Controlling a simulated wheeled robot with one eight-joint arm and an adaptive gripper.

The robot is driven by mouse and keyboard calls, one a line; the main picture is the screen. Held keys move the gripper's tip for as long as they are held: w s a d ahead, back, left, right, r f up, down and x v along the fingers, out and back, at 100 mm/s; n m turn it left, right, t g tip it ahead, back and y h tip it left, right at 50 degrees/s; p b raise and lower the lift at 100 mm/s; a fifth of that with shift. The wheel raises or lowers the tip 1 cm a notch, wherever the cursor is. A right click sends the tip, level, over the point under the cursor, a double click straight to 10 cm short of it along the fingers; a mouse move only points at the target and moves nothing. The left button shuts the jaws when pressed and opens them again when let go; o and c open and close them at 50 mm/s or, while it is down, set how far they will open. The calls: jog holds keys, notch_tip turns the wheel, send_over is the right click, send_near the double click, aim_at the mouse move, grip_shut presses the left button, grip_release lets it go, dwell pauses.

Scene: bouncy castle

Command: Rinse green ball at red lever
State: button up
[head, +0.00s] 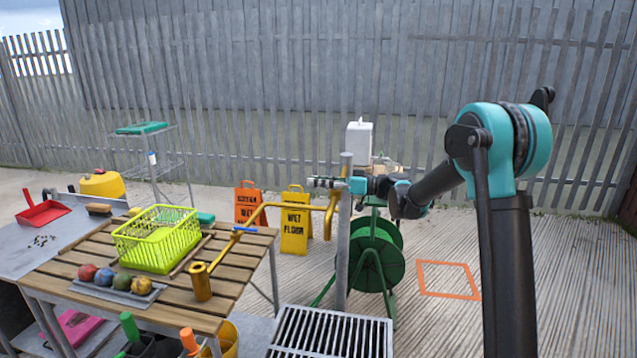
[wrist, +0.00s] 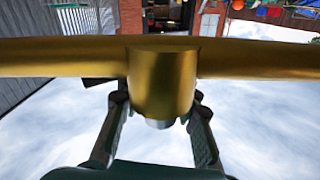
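The green ball (head: 122,281) sits in a row with a red, a blue and an orange ball on a grey tray at the front left of the slatted table. I cannot make out a red lever in either view; a blue lever (head: 243,230) shows on the yellow pipe (head: 268,208). My gripper (head: 318,183) is far to the right of the balls, beside the grey post, pointing left. In the wrist view the yellow pipe (wrist: 60,58) crosses in front, with a stub (wrist: 162,85) hanging between the spread fingers. The gripper holds nothing visible.
A floor grate (head: 330,335) lies in front.

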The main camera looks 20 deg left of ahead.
jog(key=shift+c, duration=0.4)
grip_shut()
jog(key=shift+s+d+n+g+h, duration=0.1)
jog(key=shift+s+n+g+h, duration=0.15)
jog(key=shift+n+g, duration=0.5)
jog(key=shift+s+d+n+g+h, duration=0.15)
jog(key=shift+s+n+g, duration=0.2)
jog(key=shift+g, duration=0.7)
jog(key=shift+s+a+n+g+h, duration=0.1)
jog(key=shift+s+n+g+h, duration=0.1)
jog(key=shift+n+g, duration=0.55)
jog(key=shift+o, duration=0.4)
grip_release()
